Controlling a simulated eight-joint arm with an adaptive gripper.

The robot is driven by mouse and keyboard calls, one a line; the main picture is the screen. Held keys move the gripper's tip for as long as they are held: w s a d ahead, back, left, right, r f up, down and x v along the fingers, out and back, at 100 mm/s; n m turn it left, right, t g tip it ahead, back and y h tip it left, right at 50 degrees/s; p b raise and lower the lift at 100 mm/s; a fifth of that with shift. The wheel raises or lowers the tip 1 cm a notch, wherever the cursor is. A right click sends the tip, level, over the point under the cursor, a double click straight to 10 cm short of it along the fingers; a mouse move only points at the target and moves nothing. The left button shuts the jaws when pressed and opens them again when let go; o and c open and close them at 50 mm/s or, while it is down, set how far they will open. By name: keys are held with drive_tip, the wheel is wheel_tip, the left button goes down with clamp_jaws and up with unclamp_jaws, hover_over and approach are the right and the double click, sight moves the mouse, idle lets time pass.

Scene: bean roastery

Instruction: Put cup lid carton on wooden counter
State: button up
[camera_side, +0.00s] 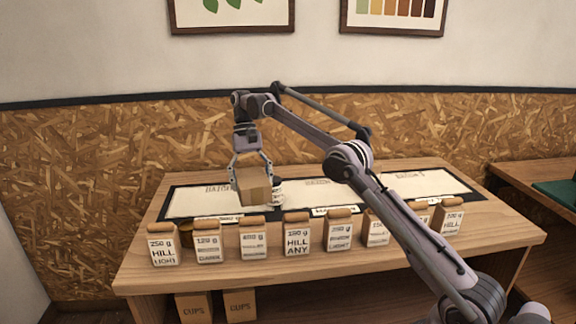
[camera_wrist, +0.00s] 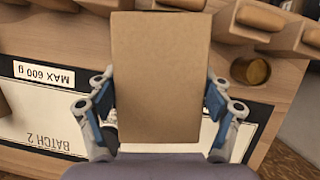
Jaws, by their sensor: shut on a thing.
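A plain brown cardboard carton (camera_side: 254,186) hangs in my gripper (camera_side: 252,168) above the left part of the wooden counter (camera_side: 140,272). In the wrist view the carton (camera_wrist: 162,75) fills the middle, with the two fingers of my gripper (camera_wrist: 158,112) pressed on its sides. I see no writing on the faces that show. The carton appears raised over the pale mat, and it hides part of what lies behind and below it. The counter's wood also shows in the wrist view (camera_wrist: 50,45).
Several labelled bags, such as the HILL ANY bag (camera_side: 297,234), stand in a row along the counter's front. A pale mat with a dark border (camera_side: 205,201) lies behind them. Boxes marked CUPS (camera_side: 194,306) sit below. A small round container (camera_wrist: 250,70) stands near the carton.

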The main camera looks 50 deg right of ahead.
sight(250, 186)
drive_tip(key=s+a+n, duration=0.1)
drive_tip(key=n, duration=0.1)
drive_tip(key=n+h, duration=0.1)
drive_tip(key=n, duration=0.1)
drive_tip(key=s+a+r+n+h, duration=0.1)
drive_tip(key=shift+s+a+n+g, duration=0.3)
drive_tip(key=shift+a+n+g, duration=0.05)
drive_tip(key=shift+n+g, duration=0.05)
drive_tip(key=shift+s+a+n+h, duration=0.2)
drive_tip(key=shift+a+n+h, duration=0.1)
drive_tip(key=shift+a+n, duration=0.25)
drive_tip(key=shift+r, duration=0.2)
wheel_tip(250, 186, up, 4)
drive_tip(key=shift+r, duration=0.2)
drive_tip(key=s+d+n+t+h, duration=0.15)
drive_tip(key=d+n, duration=0.75)
drive_tip(key=d, duration=1)
drive_tip(key=s+d+n+t+h, duration=0.1)
drive_tip(key=d+n+t+h, duration=0.2)
drive_tip(key=d+n, duration=1)
drive_tip(key=shift+d+f+m, duration=0.8)
drive_tip(key=shift+d+f, duration=0.05)
drive_tip(key=shift+f, duration=2.25)
drive_tip(key=shift+d+f+m, duration=0.75)
drive_tip(key=shift+d+f, duration=0.1)
drive_tip(key=shift+f, duration=2.25)
drive_tip(key=shift+d+f+m, duration=0.8)
drive_tip(key=shift+d+f, duration=0.05)
drive_tip(key=shift+f, duration=2.25)
